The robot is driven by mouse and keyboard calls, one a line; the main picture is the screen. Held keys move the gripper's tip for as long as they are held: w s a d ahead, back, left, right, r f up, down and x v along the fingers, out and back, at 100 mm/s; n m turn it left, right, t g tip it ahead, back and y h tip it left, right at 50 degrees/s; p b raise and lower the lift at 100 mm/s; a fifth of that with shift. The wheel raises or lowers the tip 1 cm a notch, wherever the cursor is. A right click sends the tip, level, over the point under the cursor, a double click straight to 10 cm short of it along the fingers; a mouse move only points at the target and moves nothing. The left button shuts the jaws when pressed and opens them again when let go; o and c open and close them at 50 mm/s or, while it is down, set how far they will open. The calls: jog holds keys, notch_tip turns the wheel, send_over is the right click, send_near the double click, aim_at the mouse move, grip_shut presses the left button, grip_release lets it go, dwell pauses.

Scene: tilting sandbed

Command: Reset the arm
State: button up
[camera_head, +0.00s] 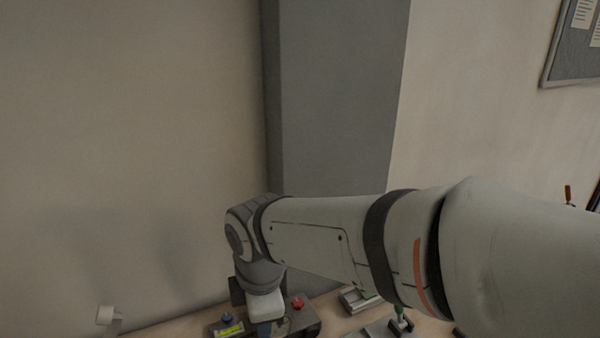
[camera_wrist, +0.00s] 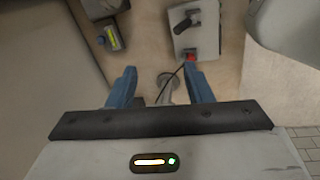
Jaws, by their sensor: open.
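My arm (camera_head: 330,232) reaches in from the right in the head view and bends down at its wrist over the bench. In the wrist view my gripper (camera_wrist: 160,82) has two blue fingers spread well apart, with nothing held between them. A small round grey disc (camera_wrist: 170,82) and a thin dark line show behind the gap.
A grey box with a lever and a red button (camera_wrist: 191,57) lies beyond the fingers. A device with a yellow strip (camera_wrist: 113,38) is left of it. In the head view, a metal fixture (camera_head: 358,300) and a green-topped part (camera_head: 399,310) stand right. A grey column (camera_head: 340,95) rises behind.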

jog(key=s+d+f+m+t+b, duration=0.1)
jog(key=d+m, duration=1)
jog(key=s+d+f+m+t+h+b, duration=0.1)
jog(key=s+d+f+m, duration=0.1)
jog(key=d+m, duration=0.8)
jog(key=shift+s+d+m+b, duration=0.15)
jog(key=shift+d+m+b, duration=0.25)
jog(key=shift+d, duration=0.65)
jog(key=shift+c, duration=1.1)
